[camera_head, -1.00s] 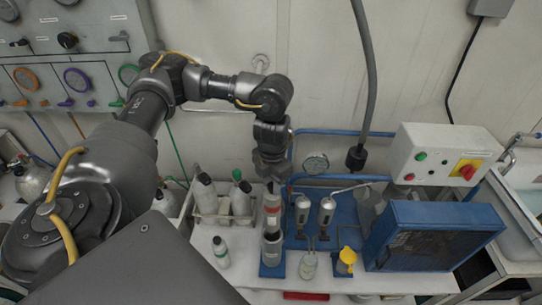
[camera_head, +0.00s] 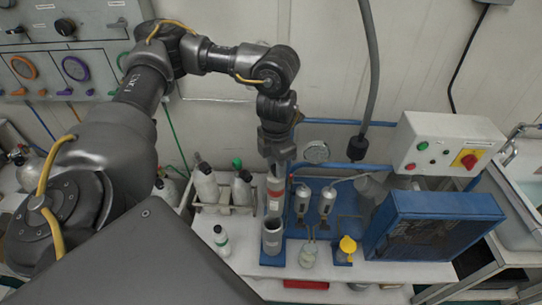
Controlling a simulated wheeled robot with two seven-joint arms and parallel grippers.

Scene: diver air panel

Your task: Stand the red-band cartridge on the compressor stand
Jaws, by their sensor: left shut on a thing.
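The red-band cartridge (camera_head: 275,187) is a light cylinder with a red band, upright in the middle of the camera_head view. My left gripper (camera_head: 277,163) is shut on its upper end from above. A grey open-topped cylinder (camera_head: 272,239) stands in front of and below it on a blue base (camera_head: 270,260), which I take for the compressor stand. The cartridge's lower end is just above or behind the cylinder's rim; I cannot tell which. My right gripper is out of view.
Two small metal cylinders (camera_head: 302,199) stand right of the cartridge on a blue plate. Several bottles stand in a rack (camera_head: 224,208) at left. A small green-labelled bottle (camera_head: 221,241), a glass jar (camera_head: 308,256) and a yellow-topped item (camera_head: 347,245) are close by. A blue box (camera_head: 440,226) stands at right.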

